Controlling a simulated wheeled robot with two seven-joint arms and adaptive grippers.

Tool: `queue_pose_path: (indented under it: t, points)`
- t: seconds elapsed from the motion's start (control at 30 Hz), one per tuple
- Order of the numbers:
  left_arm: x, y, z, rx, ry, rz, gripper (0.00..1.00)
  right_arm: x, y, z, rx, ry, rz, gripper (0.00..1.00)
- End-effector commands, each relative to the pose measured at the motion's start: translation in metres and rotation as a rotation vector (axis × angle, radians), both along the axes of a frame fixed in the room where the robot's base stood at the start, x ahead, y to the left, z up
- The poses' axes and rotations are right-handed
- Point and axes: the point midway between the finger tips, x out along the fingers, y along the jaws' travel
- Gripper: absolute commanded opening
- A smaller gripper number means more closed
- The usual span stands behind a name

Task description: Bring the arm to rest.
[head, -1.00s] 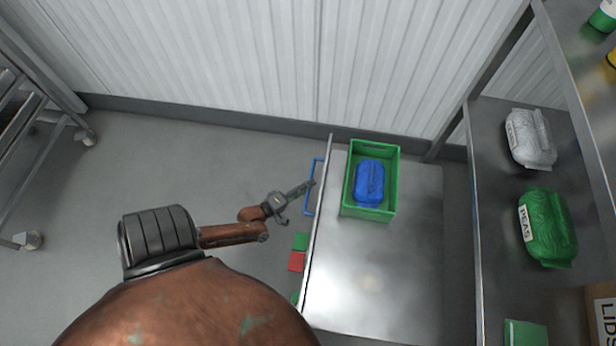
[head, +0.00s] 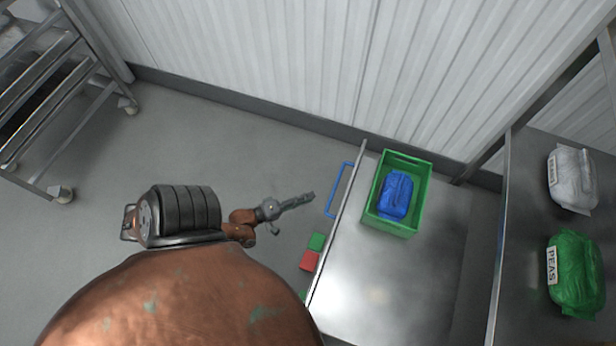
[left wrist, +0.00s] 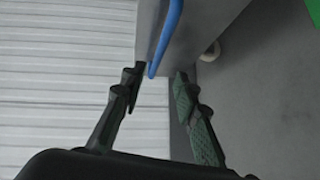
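My left gripper (head: 308,197) hangs over the bare floor, left of a steel drawer or worktop (head: 350,280) with a blue handle (head: 338,190). In the head view I see it nearly edge-on, apart from the handle. In the left wrist view my left gripper (left wrist: 158,75) has its two fingers apart with nothing held between them. The blue handle (left wrist: 170,35) shows beyond the fingertips there. My right gripper is in neither view.
A green crate (head: 424,190) with a blue bag (head: 396,194) stands on the steel surface. A shelf at right holds a white bag (head: 572,178) and a green PEAS bag (head: 577,275). A wheeled rack (head: 40,180) stands at left. Floor between is clear.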

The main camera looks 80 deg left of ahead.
Motion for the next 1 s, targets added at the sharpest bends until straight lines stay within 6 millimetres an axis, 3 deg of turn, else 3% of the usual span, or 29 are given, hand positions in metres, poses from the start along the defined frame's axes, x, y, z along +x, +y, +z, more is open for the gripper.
queue_pose_path:
  t: [0.37,0.47,0.57,0.7,0.8,1.0]
  points:
    - [0.000,-0.001,0.000,0.001,0.003,-0.002,0.28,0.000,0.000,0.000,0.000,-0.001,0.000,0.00]
    - [-0.002,-0.016,-0.005,0.027,0.037,-0.034,0.28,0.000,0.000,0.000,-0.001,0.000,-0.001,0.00]
    - [-0.008,-0.057,-0.015,0.105,0.129,-0.125,0.28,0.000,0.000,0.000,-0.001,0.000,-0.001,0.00]
    - [-0.031,-0.143,-0.026,0.331,0.313,-0.370,0.28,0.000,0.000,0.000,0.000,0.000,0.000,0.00]
    - [-0.051,-0.188,-0.027,0.503,0.413,-0.541,0.28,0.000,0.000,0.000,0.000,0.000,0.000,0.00]
    - [-0.080,-0.231,-0.021,0.733,0.520,-0.768,0.28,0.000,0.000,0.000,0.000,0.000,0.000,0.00]
